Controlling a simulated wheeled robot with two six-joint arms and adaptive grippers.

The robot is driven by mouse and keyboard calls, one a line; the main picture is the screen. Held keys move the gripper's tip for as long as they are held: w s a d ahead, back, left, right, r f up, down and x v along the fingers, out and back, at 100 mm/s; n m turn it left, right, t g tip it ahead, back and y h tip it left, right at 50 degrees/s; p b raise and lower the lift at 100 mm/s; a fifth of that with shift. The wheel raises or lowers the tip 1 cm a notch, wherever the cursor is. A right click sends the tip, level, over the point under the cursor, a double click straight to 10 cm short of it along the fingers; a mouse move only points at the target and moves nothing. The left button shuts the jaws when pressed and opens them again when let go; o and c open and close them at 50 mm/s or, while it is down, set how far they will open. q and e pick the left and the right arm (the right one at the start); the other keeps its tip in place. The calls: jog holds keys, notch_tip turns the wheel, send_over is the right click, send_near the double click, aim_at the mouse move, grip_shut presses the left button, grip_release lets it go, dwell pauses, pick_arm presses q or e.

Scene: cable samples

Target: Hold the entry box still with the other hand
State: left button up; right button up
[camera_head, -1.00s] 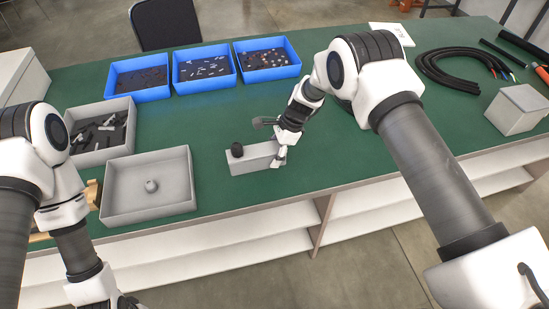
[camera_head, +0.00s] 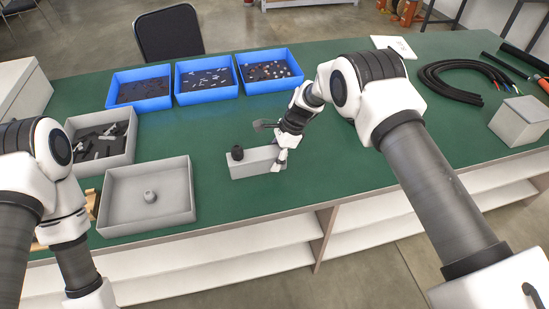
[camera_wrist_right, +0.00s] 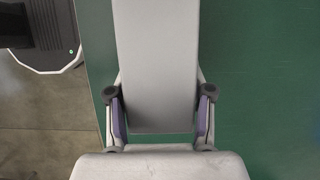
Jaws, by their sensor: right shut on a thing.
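The entry box (camera_head: 252,164) is a light grey block lying on the green table near its front edge. A black round fitting (camera_head: 237,152) sits at its left end. My right gripper (camera_head: 281,160) is at the box's right end. In the right wrist view, the fingers of my right gripper (camera_wrist_right: 157,118) are on both sides of the grey box (camera_wrist_right: 155,60), shut on it. My left arm comes in at the left edge of the head view, low beside the table; its gripper is out of the picture.
A grey tray (camera_head: 110,212) with one small grey part (camera_head: 150,196) stands left of the box. Another grey bin (camera_head: 128,152) holds dark parts. Blue bins (camera_head: 207,96) line the back. Black cables (camera_head: 455,95) and a grey box (camera_head: 518,121) are at right. The table's centre right is clear.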

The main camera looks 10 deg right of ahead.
aim_at(274, 177)
pick_arm(q)
jog(key=shift+f+b, duration=2.15)
jog(key=shift+b, duration=0.05)
pick_arm(e)
jog(key=shift+f, duration=2.95)
